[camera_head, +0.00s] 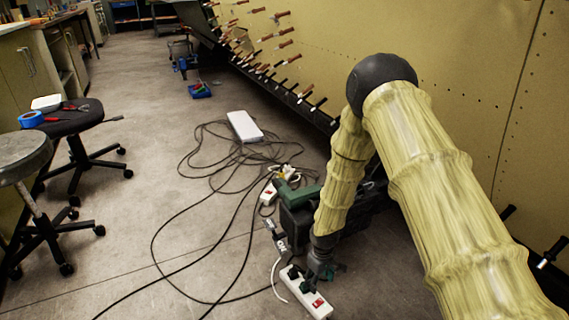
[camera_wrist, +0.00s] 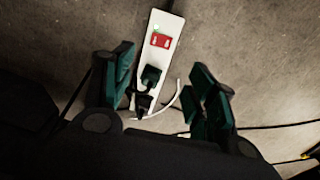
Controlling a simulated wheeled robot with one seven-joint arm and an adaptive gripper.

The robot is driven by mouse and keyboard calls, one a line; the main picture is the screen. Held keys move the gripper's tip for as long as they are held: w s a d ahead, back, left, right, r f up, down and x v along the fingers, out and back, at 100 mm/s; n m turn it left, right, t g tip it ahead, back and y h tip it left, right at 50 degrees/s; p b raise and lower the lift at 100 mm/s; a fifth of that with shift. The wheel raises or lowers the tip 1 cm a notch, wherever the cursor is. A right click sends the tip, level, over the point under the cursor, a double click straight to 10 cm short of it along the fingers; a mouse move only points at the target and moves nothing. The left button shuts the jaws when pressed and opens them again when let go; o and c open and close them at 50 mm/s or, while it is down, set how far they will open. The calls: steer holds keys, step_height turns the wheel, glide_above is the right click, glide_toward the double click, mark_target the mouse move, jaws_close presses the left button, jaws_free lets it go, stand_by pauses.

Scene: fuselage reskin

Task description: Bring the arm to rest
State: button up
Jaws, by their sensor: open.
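My arm, in a yellowish cover, reaches down on the right of the head view. My gripper (camera_head: 318,272) is at its end, low over a white power strip (camera_head: 308,298) on the floor. In the wrist view my gripper (camera_wrist: 168,95) is open, with its two green-padded fingers apart. The power strip (camera_wrist: 165,28) shows between and beyond the fingers, with a red switch, a small green light and a dark plug (camera_wrist: 150,78) in it. The fingers do not appear closed on anything. I cannot tell the exact height of the gripper above the strip.
Dark cables (camera_head: 215,165) lie tangled on the floor, with a white box (camera_head: 244,126) among them. A green and black machine (camera_head: 298,197) stands beside my forearm. The yellow panel wall (camera_head: 460,60) with several handled fasteners is at the right. Stools (camera_head: 75,125) stand at the left.

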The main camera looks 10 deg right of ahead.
steer(key=s+d+m+p, duration=0.2)
steer(key=s+m, duration=0.1)
steer(key=s, duration=1.6)
steer(key=s+d+m+p, duration=0.1)
steer(key=s+d+m, duration=0.15)
steer(key=s, duration=1.65)
step_height(320, 180, up, 37)
steer(key=p, duration=3.8)
steer(key=shift+w+a+m, duration=0.35)
steer(key=shift+w+m, duration=0.1)
